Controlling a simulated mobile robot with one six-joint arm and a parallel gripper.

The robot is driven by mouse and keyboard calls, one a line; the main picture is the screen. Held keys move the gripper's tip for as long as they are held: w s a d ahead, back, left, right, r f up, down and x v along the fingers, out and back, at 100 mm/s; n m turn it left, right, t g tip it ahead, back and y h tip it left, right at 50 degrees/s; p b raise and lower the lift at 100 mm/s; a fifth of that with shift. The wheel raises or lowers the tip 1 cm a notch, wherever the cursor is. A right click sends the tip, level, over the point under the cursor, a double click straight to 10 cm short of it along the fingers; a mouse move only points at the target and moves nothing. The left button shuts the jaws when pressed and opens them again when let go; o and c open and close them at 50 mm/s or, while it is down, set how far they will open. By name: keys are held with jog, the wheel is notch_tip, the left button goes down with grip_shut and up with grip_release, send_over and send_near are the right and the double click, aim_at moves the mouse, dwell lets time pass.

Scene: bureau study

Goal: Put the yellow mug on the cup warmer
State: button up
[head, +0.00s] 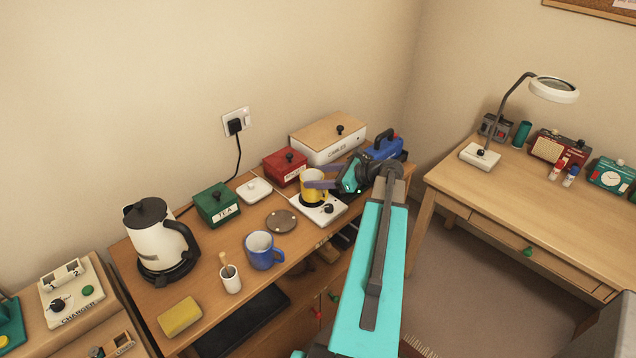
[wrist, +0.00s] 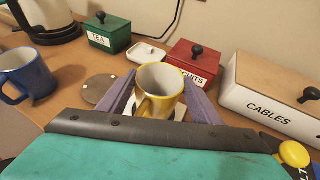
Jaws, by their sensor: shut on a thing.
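The yellow mug (head: 311,188) is upright between the fingers of my gripper (head: 318,179), which is shut on it. In the wrist view the mug (wrist: 158,88) shows its pale inside and a handle turned toward my gripper (wrist: 160,82). The cup warmer (head: 327,213) is a white box with a black knob and a dark round plate, directly under the mug. A white edge of it shows in the wrist view (wrist: 181,112). The mug's base is at or just above the plate; I cannot tell whether it touches.
A red biscuits box (head: 285,166), a white lidded dish (head: 254,190) and a cables box (head: 322,148) stand behind. A brown coaster (head: 281,221), blue mug (head: 262,250), green tea box (head: 217,205) and kettle (head: 155,240) are left. A blue object (head: 382,148) stands right.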

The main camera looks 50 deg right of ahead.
jog(key=shift+f, duration=0.35)
jog(key=shift+f, duration=0.15)
jog(key=o, duration=1.7)
jog(key=b+v, duration=0.3)
jog(key=v, duration=0.9)
